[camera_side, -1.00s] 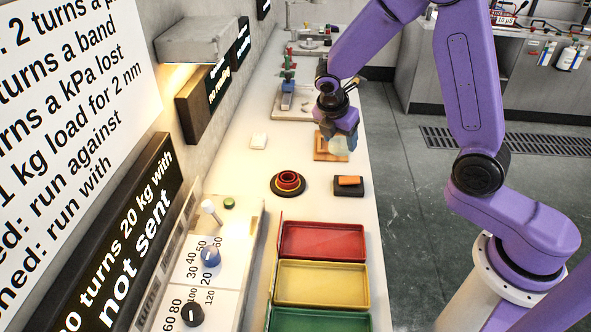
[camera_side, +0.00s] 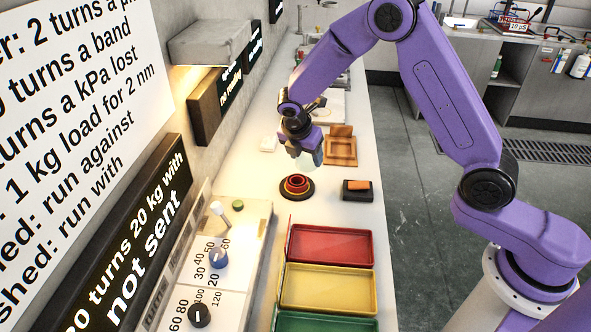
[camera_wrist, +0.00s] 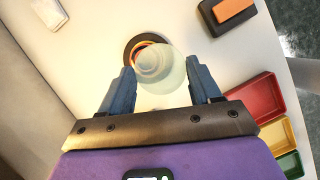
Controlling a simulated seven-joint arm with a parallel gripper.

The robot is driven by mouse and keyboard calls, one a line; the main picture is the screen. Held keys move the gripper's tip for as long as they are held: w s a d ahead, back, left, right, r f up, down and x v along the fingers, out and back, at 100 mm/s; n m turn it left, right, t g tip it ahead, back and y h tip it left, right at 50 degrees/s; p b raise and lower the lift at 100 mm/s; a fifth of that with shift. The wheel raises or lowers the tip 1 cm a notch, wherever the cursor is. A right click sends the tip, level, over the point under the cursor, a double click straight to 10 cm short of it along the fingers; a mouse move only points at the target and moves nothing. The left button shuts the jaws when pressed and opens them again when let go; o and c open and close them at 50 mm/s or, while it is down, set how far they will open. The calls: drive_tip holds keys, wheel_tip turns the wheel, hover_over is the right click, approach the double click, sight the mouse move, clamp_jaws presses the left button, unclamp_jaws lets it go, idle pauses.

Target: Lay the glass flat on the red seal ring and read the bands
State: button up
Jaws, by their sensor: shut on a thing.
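The glass (camera_side: 304,160) is a clear, pale disc held in my gripper (camera_side: 309,154), above the bench. In the wrist view the glass (camera_wrist: 160,70) sits between the two blue fingers of my gripper (camera_wrist: 158,84). The red seal ring (camera_side: 296,182) rests on a round dark base on the bench, just below and slightly left of the glass in the side view. In the wrist view the glass covers much of the ring, and only part of the base's dark rim and an orange-red arc (camera_wrist: 136,44) show. The glass is apart from the ring.
An open wooden case (camera_side: 340,150) stands behind the ring. A dark block with an orange top (camera_side: 357,189) is to its right. Red (camera_side: 330,231), yellow (camera_side: 326,302) and green (camera_side: 318,323) trays lie in front. A white pad (camera_side: 268,144) is at the left.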

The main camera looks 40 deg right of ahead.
sight(297, 160)
drive_tip(key=w+f, duration=0.1)
drive_tip(key=f, duration=0.1)
drive_tip(key=w+f, duration=0.1)
drive_tip(key=w, duration=0.1)
drive_tip(key=shift+a+f, duration=0.2)
drive_tip(key=shift+f, duration=0.15)
drive_tip(key=shift+w+f, duration=0.15)
drive_tip(key=shift+f, duration=0.75)
drive_tip(key=shift+w+f, duration=0.1)
drive_tip(key=shift+f, duration=0.75)
drive_tip(key=shift+f, duration=0.2)
drive_tip(key=o, duration=1.1)
drive_tip(key=shift+o, duration=0.2)
drive_tip(key=shift+r, duration=0.15)
drive_tip(key=v, duration=1.2)
drive_tip(key=shift+s+r, duration=0.1)
